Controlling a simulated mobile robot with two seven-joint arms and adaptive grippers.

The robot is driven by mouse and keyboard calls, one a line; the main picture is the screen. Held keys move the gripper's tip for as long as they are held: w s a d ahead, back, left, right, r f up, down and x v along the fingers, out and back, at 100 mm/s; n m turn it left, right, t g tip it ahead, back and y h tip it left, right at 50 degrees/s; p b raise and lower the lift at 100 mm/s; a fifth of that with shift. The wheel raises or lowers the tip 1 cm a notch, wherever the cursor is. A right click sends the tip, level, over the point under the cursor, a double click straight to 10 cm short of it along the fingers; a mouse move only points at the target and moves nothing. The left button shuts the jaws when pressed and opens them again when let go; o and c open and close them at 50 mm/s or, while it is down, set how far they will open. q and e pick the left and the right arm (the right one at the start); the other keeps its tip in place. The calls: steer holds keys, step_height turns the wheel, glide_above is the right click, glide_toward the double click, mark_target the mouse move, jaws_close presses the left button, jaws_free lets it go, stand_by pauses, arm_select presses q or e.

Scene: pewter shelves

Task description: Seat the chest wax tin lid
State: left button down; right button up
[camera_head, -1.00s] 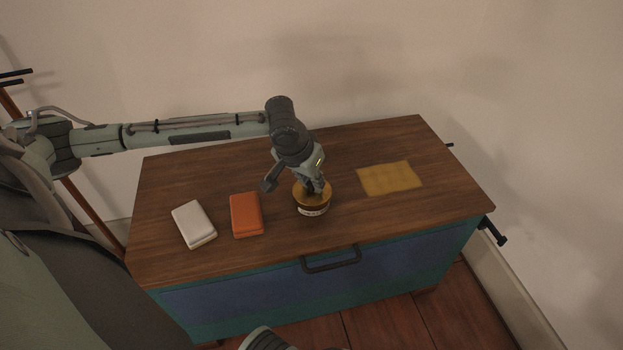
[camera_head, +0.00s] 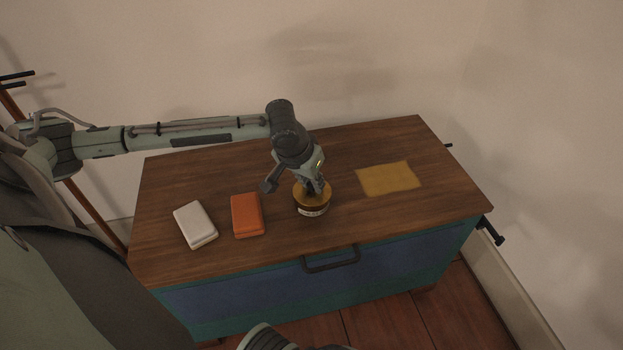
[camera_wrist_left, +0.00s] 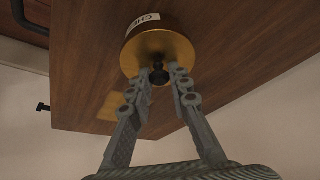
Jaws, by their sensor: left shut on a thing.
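The chest wax tin (camera_head: 313,211) stands upright on the wooden chest top, with a pale label on its front side; in the left wrist view the label (camera_wrist_left: 143,22) reads "CHE" before it is cut off. Its gold lid (camera_head: 299,199) lies level on top of the tin, with no clear gap, though I cannot tell whether it is fully down. In the left wrist view the lid (camera_wrist_left: 150,45) has a dark knob (camera_wrist_left: 158,76). My left gripper (camera_head: 314,190) is above the lid, its fingertips (camera_wrist_left: 163,72) shut on the knob.
On the chest top (camera_head: 200,170), an orange block (camera_head: 246,214) and a white block (camera_head: 195,223) lie left of the tin. A flat yellow cloth (camera_head: 388,179) lies to the right. A drawer handle (camera_head: 331,261) sticks out in front. The wall stands behind.

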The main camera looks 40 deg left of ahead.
arm_select(q)
steer(key=shift+p, duration=0.65)
stand_by(0.5)
steer(key=shift+f+p, duration=0.3)
steer(key=shift+f, duration=0.2)
stand_by(0.9)
steer(key=shift+f+p, duration=0.1)
steer(key=shift+p, duration=0.5)
stand_by(0.4)
steer(key=c, duration=1.3)
jaws_free()
